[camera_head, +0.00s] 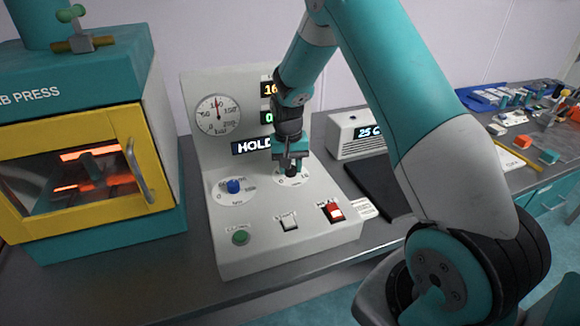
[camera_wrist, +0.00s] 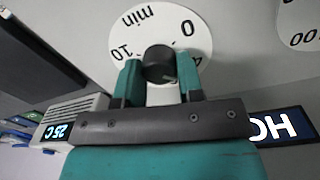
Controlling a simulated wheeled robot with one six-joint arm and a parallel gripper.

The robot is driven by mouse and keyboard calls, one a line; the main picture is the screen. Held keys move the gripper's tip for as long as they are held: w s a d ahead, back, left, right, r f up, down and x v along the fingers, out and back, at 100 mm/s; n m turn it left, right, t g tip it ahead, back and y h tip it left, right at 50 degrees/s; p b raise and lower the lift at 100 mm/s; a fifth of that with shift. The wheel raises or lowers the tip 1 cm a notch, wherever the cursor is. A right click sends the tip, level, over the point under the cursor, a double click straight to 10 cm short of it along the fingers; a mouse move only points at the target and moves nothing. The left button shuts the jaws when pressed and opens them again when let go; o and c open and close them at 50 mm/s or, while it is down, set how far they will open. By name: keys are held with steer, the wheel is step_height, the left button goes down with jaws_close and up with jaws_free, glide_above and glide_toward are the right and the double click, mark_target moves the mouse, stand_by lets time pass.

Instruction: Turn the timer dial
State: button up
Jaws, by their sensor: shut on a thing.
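The timer dial is a black knob on a round white scale marked "min". In the wrist view the black knob (camera_wrist: 159,64) sits between the two teal fingers, with the scale (camera_wrist: 150,22) spread behind it. My gripper (camera_wrist: 160,80) is shut on the knob. In the head view my gripper (camera_head: 291,167) reaches down to the timer scale (camera_head: 304,178) on the sloped front of the control panel (camera_head: 262,210). The gripper and arm hide part of the scale and some of the displays.
A blue knob (camera_head: 233,186) stands left of the timer dial. A green button (camera_head: 240,238), a white switch (camera_head: 287,221) and a red switch (camera_head: 334,210) lie in front. The press (camera_head: 80,130) stands close at the left. A white box with a display (camera_head: 352,135) is behind right.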

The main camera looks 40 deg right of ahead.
steer(key=m, duration=0.5)
steer(key=shift+w+d+r+m, duration=0.1)
steer(key=shift+w+d+m, duration=0.05)
steer(key=shift+m, duration=0.15)
steer(key=shift+d+m+b, duration=0.1)
steer(key=shift+m+b, duration=0.2)
steer(key=shift+m, duration=1.9)
steer(key=o, duration=0.9)
steer(key=r+b, duration=0.2)
steer(key=r, duration=1.5)
steer(key=shift+w+r, duration=0.2)
